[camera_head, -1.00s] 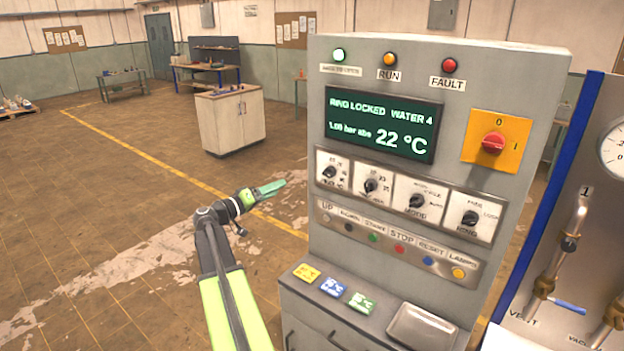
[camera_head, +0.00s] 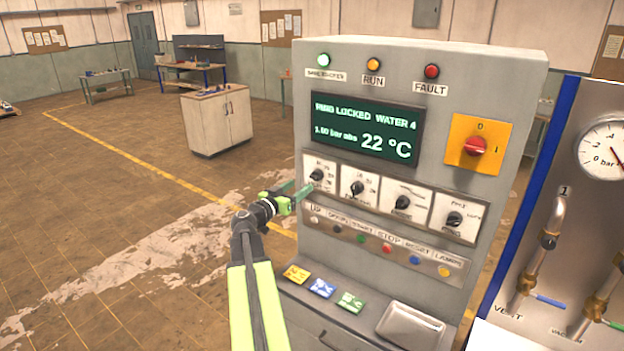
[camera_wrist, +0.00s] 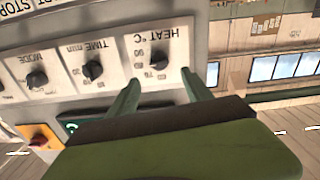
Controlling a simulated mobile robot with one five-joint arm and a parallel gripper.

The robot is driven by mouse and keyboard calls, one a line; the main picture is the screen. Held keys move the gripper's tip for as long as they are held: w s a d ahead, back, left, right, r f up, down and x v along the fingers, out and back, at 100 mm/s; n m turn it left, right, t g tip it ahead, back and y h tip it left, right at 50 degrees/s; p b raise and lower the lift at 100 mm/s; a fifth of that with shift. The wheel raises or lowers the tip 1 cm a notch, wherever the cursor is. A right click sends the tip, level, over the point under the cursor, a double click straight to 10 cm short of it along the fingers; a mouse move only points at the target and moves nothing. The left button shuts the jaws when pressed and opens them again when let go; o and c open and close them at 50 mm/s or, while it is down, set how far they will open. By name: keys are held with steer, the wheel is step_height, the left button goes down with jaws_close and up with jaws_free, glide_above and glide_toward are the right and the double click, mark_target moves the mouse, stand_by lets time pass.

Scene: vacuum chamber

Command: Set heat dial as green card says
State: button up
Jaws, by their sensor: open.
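The heat dial (camera_head: 317,174) is the leftmost black knob in the dial row on the grey control cabinet. In the wrist view it shows upside down under "HEAT °C" (camera_wrist: 153,57); its exact setting is unclear. My gripper (camera_head: 298,188) is open in front of the dial. Its green fingers (camera_wrist: 161,77) point at the panel, with the knob showing between and just beyond their tips; I see no clear contact. The green card (camera_head: 350,302) lies on the cabinet's ledge, right of a yellow and a blue card; its writing is too small to read.
The time dial (camera_head: 357,188) sits close to the right, with two more dials beyond. A button row (camera_head: 388,248) runs below. The display (camera_head: 366,130) reads 22 °C. A metal tray (camera_head: 411,327) is on the ledge. Floor left of the cabinet is open.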

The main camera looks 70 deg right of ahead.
mark_target(313, 177)
steer(key=x, duration=0.9)
